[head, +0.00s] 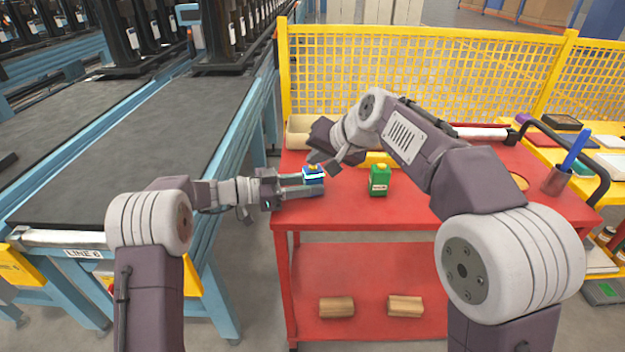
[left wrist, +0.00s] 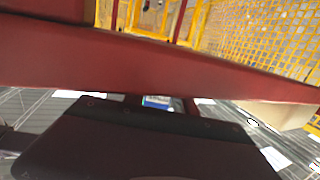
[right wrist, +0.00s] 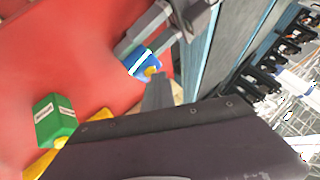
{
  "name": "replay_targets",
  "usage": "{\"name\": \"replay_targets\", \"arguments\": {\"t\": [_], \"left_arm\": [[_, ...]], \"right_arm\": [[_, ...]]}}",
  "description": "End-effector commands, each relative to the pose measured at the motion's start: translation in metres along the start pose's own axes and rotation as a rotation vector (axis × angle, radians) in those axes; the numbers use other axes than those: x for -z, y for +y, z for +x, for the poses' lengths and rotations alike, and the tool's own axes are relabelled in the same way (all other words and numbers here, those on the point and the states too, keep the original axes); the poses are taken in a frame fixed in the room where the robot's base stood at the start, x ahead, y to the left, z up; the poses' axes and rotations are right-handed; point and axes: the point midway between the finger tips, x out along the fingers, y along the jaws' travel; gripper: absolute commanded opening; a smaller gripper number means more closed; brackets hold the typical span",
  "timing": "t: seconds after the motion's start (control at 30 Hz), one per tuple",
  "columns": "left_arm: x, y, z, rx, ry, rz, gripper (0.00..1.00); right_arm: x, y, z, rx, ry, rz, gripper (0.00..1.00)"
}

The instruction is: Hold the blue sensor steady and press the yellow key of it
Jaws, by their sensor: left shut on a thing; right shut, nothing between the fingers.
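The blue sensor (head: 313,178) is above the left end of the red cart's top. My left gripper (head: 318,184) is shut on it from the left, and it also shows in the left wrist view (left wrist: 157,101). The sensor's yellow key (head: 313,167) faces up. It also shows in the right wrist view (right wrist: 151,72). My right gripper (head: 314,164) is shut and empty, with its fingertips (right wrist: 157,78) right at the key. I cannot tell whether they touch it or how far the key is pressed.
A green box with a yellow top (head: 379,181) stands on the red cart (head: 420,212) to the right of the sensor. A yellow mesh fence (head: 430,75) rises behind. A conveyor (head: 150,130) runs on the left. A cup (head: 558,180) stands at the right.

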Motion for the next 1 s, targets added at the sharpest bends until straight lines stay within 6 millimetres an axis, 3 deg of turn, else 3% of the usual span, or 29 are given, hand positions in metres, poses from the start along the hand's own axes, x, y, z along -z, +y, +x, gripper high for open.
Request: {"name": "replay_targets", "arguments": {"t": [1.0], "left_arm": [[0.000, 0.000, 0.000, 0.000, 0.000, 0.000, 0.10]], "right_arm": [[0.016, -0.015, -0.020, 0.002, 0.001, -0.001, 0.00]]}}
